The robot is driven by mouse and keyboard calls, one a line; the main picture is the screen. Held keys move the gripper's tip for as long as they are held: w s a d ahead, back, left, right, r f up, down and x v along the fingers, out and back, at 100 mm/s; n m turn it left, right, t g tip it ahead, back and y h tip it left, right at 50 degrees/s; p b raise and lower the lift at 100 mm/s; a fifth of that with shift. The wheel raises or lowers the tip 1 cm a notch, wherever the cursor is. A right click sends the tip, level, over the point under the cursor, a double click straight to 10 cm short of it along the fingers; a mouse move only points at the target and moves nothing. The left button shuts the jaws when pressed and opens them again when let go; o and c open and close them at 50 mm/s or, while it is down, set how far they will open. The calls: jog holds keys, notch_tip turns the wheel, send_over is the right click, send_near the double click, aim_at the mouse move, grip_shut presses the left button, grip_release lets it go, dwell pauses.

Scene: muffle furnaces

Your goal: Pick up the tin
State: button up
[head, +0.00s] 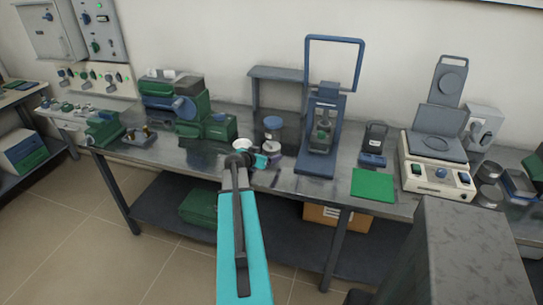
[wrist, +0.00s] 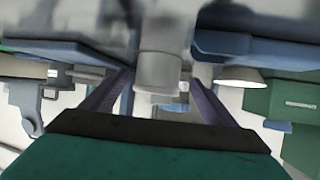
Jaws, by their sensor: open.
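A pale grey, round tin-like piece (wrist: 158,72) stands upright between my fingers in the wrist view, which looks upside down with the bench at the top. I cannot tell whether the fingers touch it. My gripper (head: 273,160) is open over the bench's front part, with its purple fingers (wrist: 158,98) on both sides of the piece. Stacked grey round tins (head: 487,194) stand far right.
A white dish (head: 241,145) lies just left of my gripper. Green boxes (head: 219,127) stand farther left. A blue framed stand (head: 316,163) is close on the right, then a green mat (head: 373,185) and a cream hotplate-like device (head: 436,179).

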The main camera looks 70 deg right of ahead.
jog(key=shift+r+p+x, duration=0.2)
jog(key=shift+p+x, duration=0.95)
jog(key=shift+x, duration=0.35)
jog(key=shift+s+p+x, duration=0.2)
jog(key=shift+p+x, duration=0.2)
jog(key=shift+x, duration=0.8)
jog(key=c, duration=1.2)
jog(key=shift+r, duration=0.15)
